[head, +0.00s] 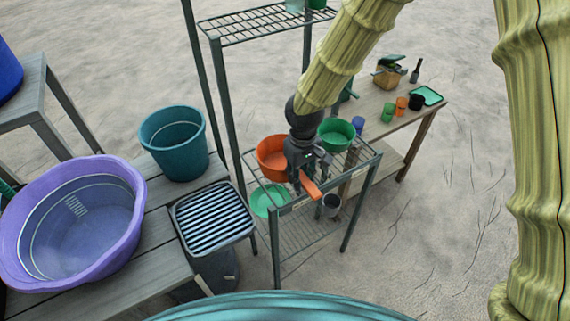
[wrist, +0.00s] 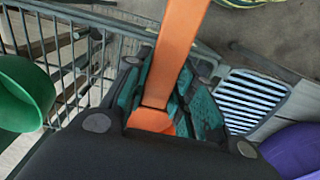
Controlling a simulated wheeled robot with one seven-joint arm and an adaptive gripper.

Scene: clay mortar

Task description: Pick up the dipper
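An orange dipper has its round bowl (head: 268,157) at the left of the top wire shelf. An orange handle (head: 311,188) sticks out at the front, and my gripper hides where it meets the bowl. My gripper (head: 308,170) is over this handle, pointing down at the shelf. In the wrist view the handle (wrist: 177,50) runs from the top edge down between my two fingers, with teal finger pads close on both sides. I cannot tell whether the pads press on it. The bowl does not show clearly there.
A green bowl (head: 336,134) stands just right of my gripper on the wire rack (head: 345,185); it shows at left in the wrist view (wrist: 22,95). A green basin (head: 268,200) sits lower. Left are a purple tub (head: 120,180), a teal bucket (head: 174,143) and a striped-topped bin (head: 212,217).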

